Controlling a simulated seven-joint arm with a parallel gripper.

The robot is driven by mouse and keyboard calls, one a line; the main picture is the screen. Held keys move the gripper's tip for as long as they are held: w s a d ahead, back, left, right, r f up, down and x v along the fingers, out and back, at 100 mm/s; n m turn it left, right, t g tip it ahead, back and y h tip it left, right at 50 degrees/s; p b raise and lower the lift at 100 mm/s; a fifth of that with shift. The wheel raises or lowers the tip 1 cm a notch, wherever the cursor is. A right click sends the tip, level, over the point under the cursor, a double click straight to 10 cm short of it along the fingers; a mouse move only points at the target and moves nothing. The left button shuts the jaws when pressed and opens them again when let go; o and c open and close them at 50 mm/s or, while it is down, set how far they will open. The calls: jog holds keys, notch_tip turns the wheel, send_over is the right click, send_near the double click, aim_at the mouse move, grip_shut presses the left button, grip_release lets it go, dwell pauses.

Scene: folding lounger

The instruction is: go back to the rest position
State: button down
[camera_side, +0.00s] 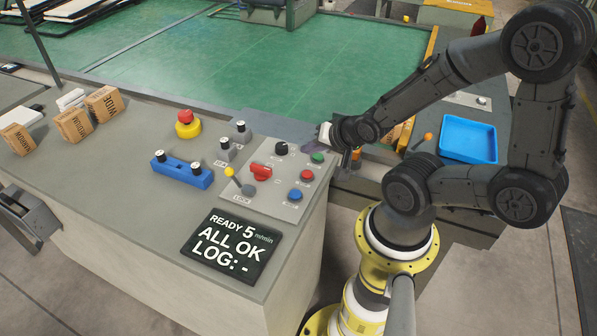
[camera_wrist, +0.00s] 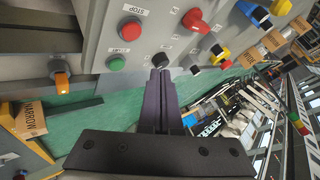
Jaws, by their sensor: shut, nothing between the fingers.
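My gripper (camera_wrist: 160,78) is shut in the wrist view, its two dark fingers together with nothing between them. The fingertips appear in front of the control panel, near a black knob (camera_wrist: 161,62); I cannot tell whether they touch it. In the side view my gripper (camera_side: 321,138) is above the far right edge of the panel (camera_side: 262,202), by the green button (camera_side: 318,157), and its fingertips are hard to make out. The panel's black knob (camera_side: 281,148) and red selector (camera_side: 260,172) lie to the left of it.
The console display (camera_side: 231,246) reads "READY 5", "ALL OK" and "LOG: -". A blue tray (camera_side: 468,139) lies right. The green bed (camera_side: 260,70) is largely clear.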

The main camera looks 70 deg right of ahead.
jog(key=w+a+r+n+t+y, duration=0.1)
jog(key=a+r+n, duration=0.25)
jog(key=r, duration=0.35)
jog(key=w+a+r+n+t+y, duration=0.1)
jog(key=w+a+r+n, duration=0.1)
jog(key=a+r, duration=0.35)
jog(key=s+a+r+n+g+y, duration=0.1)
jog(key=s+a+r+n+g, duration=0.1)
jog(key=s+n, duration=0.6)
jog(key=s+r+g, duration=0.1)
jog(key=s+g, duration=0.1)
jog(key=shift+s+g+y, duration=0.3)
jog(key=shift+g+y, duration=0.1)
jog(key=shift+a+r, duration=0.1)
jog(key=shift+r, duration=0.05)
dwell(1.1)
